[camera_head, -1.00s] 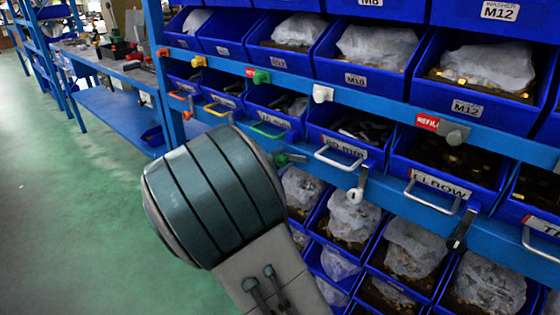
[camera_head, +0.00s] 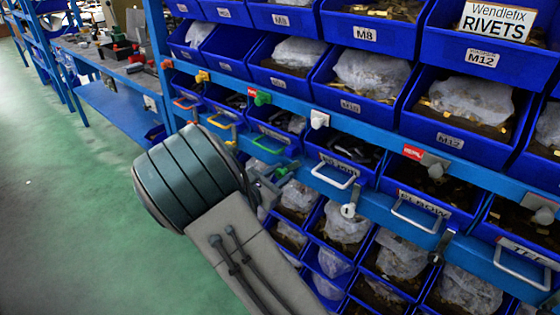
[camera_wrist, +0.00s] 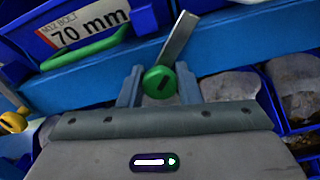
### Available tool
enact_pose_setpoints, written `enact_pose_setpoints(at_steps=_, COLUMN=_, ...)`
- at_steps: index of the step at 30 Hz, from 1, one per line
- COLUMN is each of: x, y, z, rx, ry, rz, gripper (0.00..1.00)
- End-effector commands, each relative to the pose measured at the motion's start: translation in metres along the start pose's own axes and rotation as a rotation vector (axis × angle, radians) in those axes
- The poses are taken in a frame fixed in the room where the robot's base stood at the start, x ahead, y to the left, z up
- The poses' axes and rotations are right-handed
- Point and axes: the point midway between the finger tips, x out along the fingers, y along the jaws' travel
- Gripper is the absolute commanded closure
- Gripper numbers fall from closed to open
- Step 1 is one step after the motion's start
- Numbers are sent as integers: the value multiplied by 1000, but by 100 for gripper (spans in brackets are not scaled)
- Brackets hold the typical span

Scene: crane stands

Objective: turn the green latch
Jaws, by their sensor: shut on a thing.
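In the head view, the green latch (camera_head: 283,170) shows as a small patch on the blue rail, beside my gripper (camera_head: 266,180). My wrist and fingers partly hide the latch there.
A green drawer handle (camera_head: 268,146) and a green knob (camera_head: 262,98) are nearby. A white handle (camera_head: 334,178) and a pale latch (camera_head: 348,210) are to the right. Blue bins fill the rack. Green floor (camera_head: 70,220) lies open at left.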

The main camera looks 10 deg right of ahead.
Motion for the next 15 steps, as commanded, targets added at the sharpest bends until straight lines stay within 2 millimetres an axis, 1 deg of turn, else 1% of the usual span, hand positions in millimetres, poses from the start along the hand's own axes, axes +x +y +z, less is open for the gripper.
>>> enact_pose_setpoints(at_steps=1, x=0, y=2, z=8, rx=-49, ry=-2, rz=-1, gripper=92)
enact_pose_setpoints(at_steps=15, x=0, y=2, z=7, rx=-495, ry=-1, rz=0, gripper=92)
